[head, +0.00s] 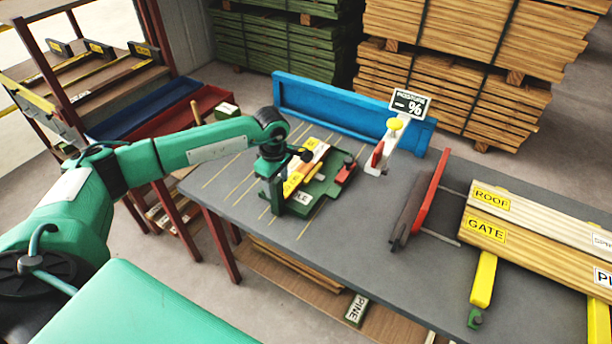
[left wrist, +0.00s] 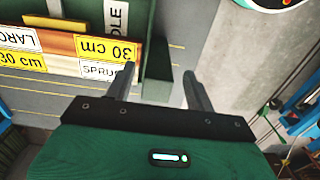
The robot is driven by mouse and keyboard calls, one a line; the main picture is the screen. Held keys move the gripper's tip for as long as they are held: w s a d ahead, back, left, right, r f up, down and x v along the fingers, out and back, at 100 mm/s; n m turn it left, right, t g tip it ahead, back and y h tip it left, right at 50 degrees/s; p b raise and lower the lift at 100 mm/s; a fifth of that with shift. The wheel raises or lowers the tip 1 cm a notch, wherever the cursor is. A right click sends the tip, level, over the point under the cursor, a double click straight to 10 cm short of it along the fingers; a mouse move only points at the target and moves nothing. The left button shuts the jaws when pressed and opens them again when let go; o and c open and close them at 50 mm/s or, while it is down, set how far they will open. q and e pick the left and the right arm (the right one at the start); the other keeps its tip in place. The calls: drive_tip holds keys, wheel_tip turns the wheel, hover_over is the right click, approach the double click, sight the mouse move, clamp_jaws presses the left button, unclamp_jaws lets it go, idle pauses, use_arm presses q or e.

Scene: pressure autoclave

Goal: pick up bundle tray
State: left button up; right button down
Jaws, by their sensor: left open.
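The bundle tray (head: 318,190) is green and lies on the left part of the grey workbench. It holds short wooden pieces (head: 303,172) with yellow labels; in the left wrist view the labels (left wrist: 105,50) read 30 cm and SPRUCE. My left gripper (head: 275,168) is over the near left end of the tray, pointing down. In the left wrist view its two fingers (left wrist: 159,70) are apart, with a green end part of the tray (left wrist: 156,78) showing between them. I cannot tell whether the fingers touch it. My right gripper is not in view.
A blue rail (head: 340,105) runs along the bench's back edge. A moisture gauge post (head: 386,150) and a red-and-grey clamp-like fixture (head: 420,200) stand right of the tray. Labelled boards (head: 520,235) lie at the right. Lumber stacks (head: 450,90) stand behind.

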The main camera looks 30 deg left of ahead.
sight(278, 189)
use_arm(q)
drive_tip(key=shift+w+f+p, duration=0.15)
drive_tip(key=shift+f+p, duration=0.2)
drive_tip(key=shift+f, duration=1.25)
drive_tip(key=shift+c, duration=0.2)
clamp_jaws()
drive_tip(key=shift+w+r, duration=0.1)
drive_tip(key=shift+r, duration=0.05)
